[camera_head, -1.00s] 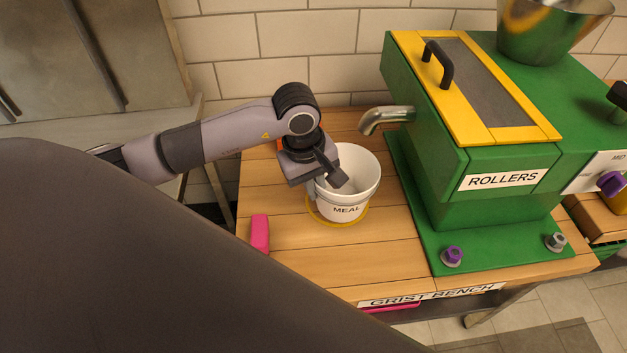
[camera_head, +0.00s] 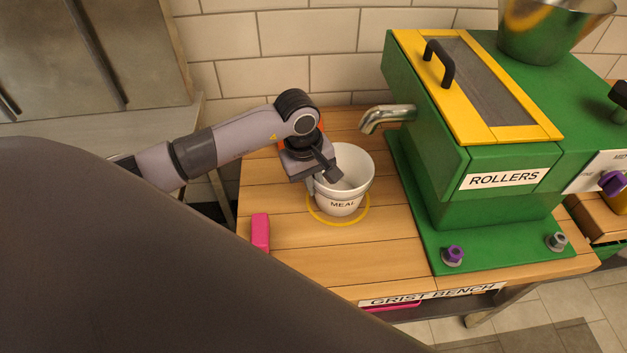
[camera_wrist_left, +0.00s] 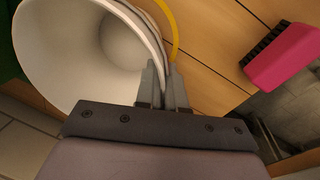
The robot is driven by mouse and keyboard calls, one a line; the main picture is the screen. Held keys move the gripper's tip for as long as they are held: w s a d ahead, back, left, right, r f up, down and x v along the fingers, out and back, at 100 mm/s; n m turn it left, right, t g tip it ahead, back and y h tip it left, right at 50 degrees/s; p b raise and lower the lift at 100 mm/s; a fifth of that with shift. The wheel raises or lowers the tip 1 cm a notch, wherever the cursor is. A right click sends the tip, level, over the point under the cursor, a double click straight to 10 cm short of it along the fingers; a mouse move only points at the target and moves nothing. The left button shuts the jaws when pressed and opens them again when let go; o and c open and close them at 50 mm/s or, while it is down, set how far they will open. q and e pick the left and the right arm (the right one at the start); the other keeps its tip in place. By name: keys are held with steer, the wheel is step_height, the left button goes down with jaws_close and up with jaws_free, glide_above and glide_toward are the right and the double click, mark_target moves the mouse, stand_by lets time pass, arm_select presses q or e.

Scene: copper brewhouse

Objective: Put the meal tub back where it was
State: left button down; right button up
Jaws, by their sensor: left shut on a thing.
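The meal tub (camera_head: 344,186) is a white bucket labelled MEAL, seen near the middle of the head view. It is over the yellow ring (camera_head: 342,221) marked on the bench top, and looks slightly raised and tilted, with its base toward the back part of the ring. My left gripper (camera_head: 326,172) is shut on the tub's left rim. In the left wrist view the fingers (camera_wrist_left: 164,88) pinch the wall of the white tub (camera_wrist_left: 85,50), and its inside looks empty. Part of the yellow ring (camera_wrist_left: 170,25) shows beside it. My right gripper is not in view.
The green roller mill (camera_head: 500,170) stands to the right, its metal spout (camera_head: 386,118) close to the tub's rim. The front of the wooden bench top (camera_head: 350,262) is clear. A tiled wall is behind.

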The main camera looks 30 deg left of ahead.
arm_select(q)
steer(key=c, duration=1.2)
jaws_free()
steer(key=shift+c, duration=0.2)
step_height(320, 180, up, 12)
steer(key=s+a+p, duration=0.1)
steer(key=shift+s, duration=0.3)
